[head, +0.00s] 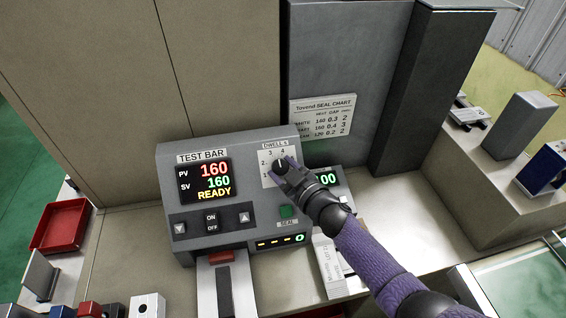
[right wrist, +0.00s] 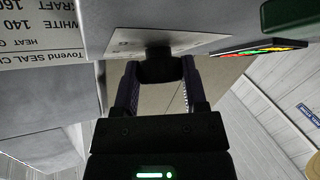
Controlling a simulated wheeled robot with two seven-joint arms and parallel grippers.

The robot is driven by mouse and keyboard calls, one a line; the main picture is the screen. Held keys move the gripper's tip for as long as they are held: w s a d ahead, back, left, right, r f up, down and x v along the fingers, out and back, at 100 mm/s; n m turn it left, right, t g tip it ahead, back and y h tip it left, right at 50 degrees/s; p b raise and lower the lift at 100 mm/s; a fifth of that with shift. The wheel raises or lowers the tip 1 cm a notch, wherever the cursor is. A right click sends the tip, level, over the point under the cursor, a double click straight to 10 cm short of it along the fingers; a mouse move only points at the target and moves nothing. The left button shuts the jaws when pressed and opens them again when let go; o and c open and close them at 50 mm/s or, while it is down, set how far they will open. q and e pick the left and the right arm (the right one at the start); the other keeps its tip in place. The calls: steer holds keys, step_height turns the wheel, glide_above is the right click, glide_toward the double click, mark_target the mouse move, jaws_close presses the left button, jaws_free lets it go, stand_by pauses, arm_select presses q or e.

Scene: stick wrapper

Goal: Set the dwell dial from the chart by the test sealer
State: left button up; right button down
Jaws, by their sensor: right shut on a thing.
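The test sealer (head: 255,230) has a screen (head: 206,181) reading TEST BAR, PV 160, SV 160, READY. Its dark round dwell dial (head: 279,164) sits on a white scale plate marked DWELL; 2, 3 and 4 show. My right gripper (head: 287,168) is shut on the dial; the right wrist view shows the dial (right wrist: 159,66) between both fingers. The dial's pointer is hidden or too small to read. The seal chart (head: 322,118) is behind; its KRAFT row seems to read 160, 0.4, 3. It appears upside down in the right wrist view (right wrist: 40,52). My left gripper is out of view.
ON/OFF and arrow buttons (head: 211,222) and a green SEAL button (head: 288,211) are on the panel. A green display partly showing "00" (head: 327,179) is behind my right wrist. A red tray (head: 60,225) is at left. Small blocks line the front left.

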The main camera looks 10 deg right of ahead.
steer(key=n, duration=0.1)
steer(key=n+g+y+p, duration=0.1)
steer(key=shift+d+r+n, duration=0.1)
steer(key=shift+r+n, duration=0.05)
steer(key=shift+n, duration=0.15)
steer(key=shift+n+g+y, duration=0.6)
steer(key=shift+p, duration=0.3)
steer(key=shift+c, duration=0.7)
jaws_free()
